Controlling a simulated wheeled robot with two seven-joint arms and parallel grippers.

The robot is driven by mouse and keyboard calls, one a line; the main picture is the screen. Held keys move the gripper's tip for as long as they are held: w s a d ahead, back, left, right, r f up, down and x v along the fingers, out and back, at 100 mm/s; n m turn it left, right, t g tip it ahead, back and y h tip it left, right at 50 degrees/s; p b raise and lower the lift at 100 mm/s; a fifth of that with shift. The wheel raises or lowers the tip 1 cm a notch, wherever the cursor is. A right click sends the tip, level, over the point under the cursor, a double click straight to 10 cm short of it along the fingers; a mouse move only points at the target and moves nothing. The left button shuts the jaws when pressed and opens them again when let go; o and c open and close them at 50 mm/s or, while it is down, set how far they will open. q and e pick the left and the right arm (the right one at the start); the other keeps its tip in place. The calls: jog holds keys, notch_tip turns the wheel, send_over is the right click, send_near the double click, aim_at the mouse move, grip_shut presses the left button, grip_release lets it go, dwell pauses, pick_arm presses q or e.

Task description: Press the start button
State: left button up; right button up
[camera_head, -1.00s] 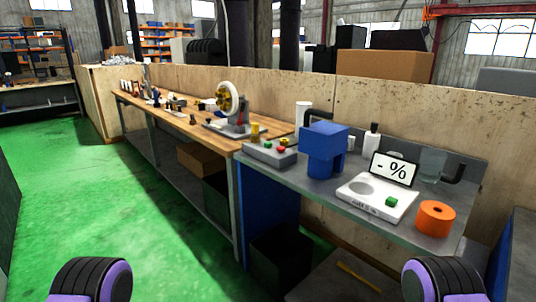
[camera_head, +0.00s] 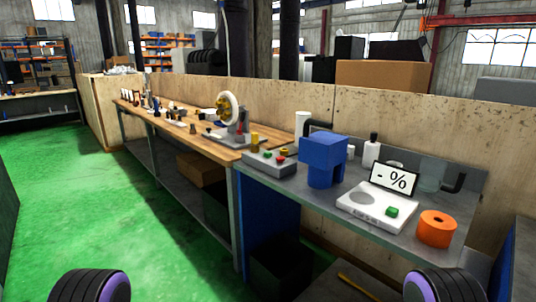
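A white device (camera_head: 376,212) with a "- %" display carries a green button (camera_head: 392,211) on the grey table at the right. Black and purple parts of my two arms show at the bottom edge, left and right, well apart from the benches. Neither gripper is in view.
A blue block-shaped machine (camera_head: 322,160) stands between the control box and the white device. An orange roll (camera_head: 436,228) sits near the grey table's right end. A wooden panel wall (camera_head: 400,130) runs behind the benches. The green floor (camera_head: 120,210) at left is clear.

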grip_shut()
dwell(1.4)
